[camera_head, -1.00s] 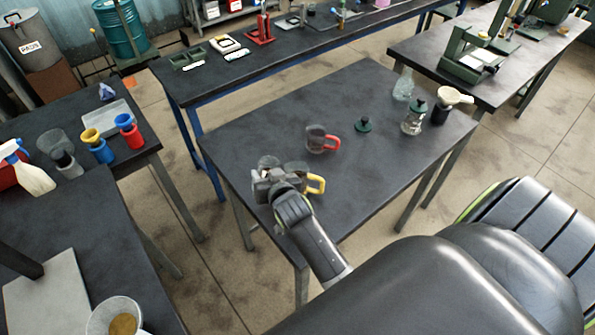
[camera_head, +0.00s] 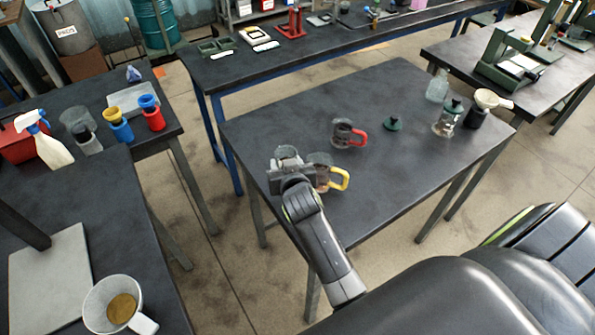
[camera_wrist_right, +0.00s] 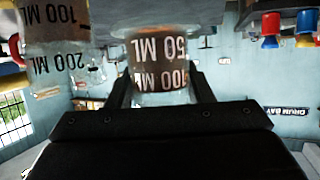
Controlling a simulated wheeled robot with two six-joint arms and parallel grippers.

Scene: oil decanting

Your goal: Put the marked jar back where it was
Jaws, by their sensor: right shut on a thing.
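The marked jar (camera_head: 287,152) is a small clear vessel near the left edge of the middle table. My right gripper (camera_head: 290,168) is shut on it and hides its lower part. In the right wrist view the jar (camera_wrist_right: 162,62) sits between the fingers (camera_wrist_right: 162,90) and shows a brown band lettered 50 ML and 100 ML. That view is upside down. A clear jug with a yellow handle (camera_head: 339,179) stands just right of the gripper, and one with a red handle (camera_head: 359,136) stands farther back. I cannot tell whether the jar touches the table. My left gripper is not in view.
On the middle table (camera_head: 400,185) stand a green lid (camera_head: 393,123), a green-topped glass jar (camera_head: 447,120), a clear flask (camera_head: 437,86) and a dark cup with a cream funnel (camera_head: 487,100). The table's front middle is bare. A funnel-like cup (camera_head: 110,300) stands on the left bench.

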